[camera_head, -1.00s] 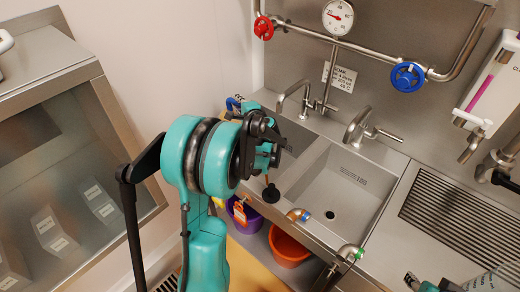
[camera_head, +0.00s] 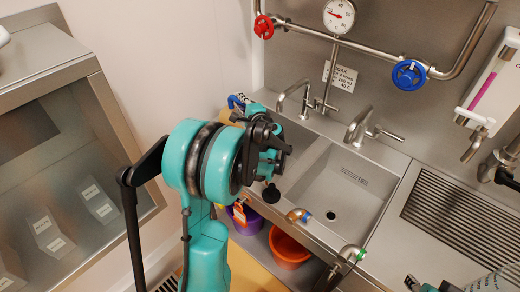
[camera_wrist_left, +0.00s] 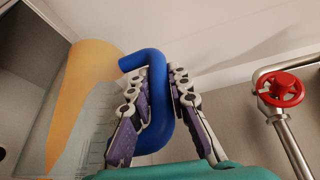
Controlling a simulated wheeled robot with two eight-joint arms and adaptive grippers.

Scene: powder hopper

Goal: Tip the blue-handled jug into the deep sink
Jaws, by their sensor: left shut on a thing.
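My left gripper (camera_wrist_left: 160,115) is shut on the blue handle (camera_wrist_left: 158,85) of the jug, with a finger on each side. The jug (camera_wrist_left: 85,100) is clear with scale marks and holds an amber content lying as a slanted wedge, so the jug looks tilted. In the head view only the blue handle (camera_head: 236,101) and a little yellow beside it show; my left arm hides the rest, including the spout. The sink has a left basin (camera_head: 295,140), partly behind my left wrist, and a right basin (camera_head: 335,190). I cannot tell whether anything pours.
A pipe with a red valve wheel (camera_head: 264,27), a blue valve wheel (camera_head: 408,76) and a gauge (camera_head: 338,16) runs behind the sink. Taps (camera_head: 295,95) stand at its back. An orange bucket (camera_head: 288,248) and a purple one (camera_head: 245,217) sit below. Part of my right arm shows at bottom right.

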